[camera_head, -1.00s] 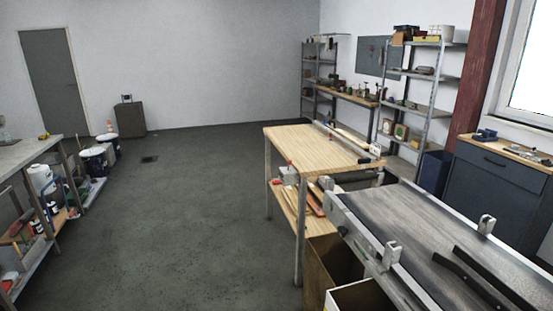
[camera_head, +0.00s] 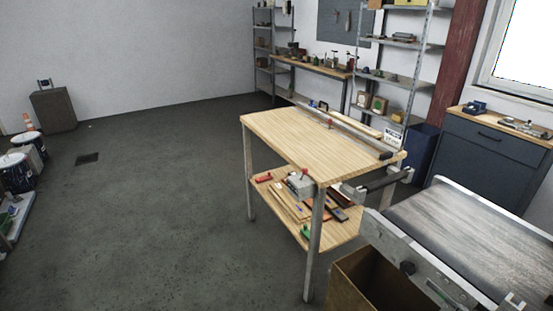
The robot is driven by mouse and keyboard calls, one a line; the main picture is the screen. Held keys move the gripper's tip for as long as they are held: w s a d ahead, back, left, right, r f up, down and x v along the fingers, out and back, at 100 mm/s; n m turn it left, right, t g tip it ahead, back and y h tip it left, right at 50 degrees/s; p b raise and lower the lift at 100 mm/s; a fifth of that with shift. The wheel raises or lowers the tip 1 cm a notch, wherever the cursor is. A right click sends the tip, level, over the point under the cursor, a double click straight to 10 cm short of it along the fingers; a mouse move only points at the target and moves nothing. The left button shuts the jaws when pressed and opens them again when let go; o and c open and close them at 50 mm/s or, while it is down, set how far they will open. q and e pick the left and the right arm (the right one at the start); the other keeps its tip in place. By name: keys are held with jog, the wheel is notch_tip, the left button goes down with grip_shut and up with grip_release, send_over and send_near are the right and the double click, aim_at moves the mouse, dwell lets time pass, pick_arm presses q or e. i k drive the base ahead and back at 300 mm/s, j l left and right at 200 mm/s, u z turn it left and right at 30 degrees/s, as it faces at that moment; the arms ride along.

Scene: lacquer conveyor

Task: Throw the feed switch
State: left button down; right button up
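A grey box with a small red-tipped lever (camera_head: 300,183), which looks like the feed switch, sits below the tabletop at the near corner of the wooden bench (camera_head: 300,140). Its lever appears to stick up; its exact setting is too small to tell. Neither of my grippers is in view.
An open brown bin (camera_head: 345,290) stands in front of the conveyor, close to the bench leg. The bench's lower shelf (camera_head: 335,232) holds loose tools and wood pieces. The grey floor (camera_head: 170,220) left of the bench is clear. Buckets (camera_head: 15,172) stand at the far left.

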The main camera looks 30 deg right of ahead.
aim_at(305, 171)
jog(key=i+j+z, duration=0.1)
jog(key=i+z, duration=0.25)
jog(key=i, duration=0.2)
jog(key=i+j+z, duration=0.35)
jog(key=i, duration=0.15)
jog(key=i+j+z, duration=0.2)
jog(key=z, duration=0.25)
jog(key=i+j+z, duration=0.55)
jog(key=j+z, duration=0.15)
jog(key=z, duration=0.25)
jog(key=i+j+z, duration=0.1)
jog(key=j+z, duration=0.75)
jog(key=j, duration=0.3)
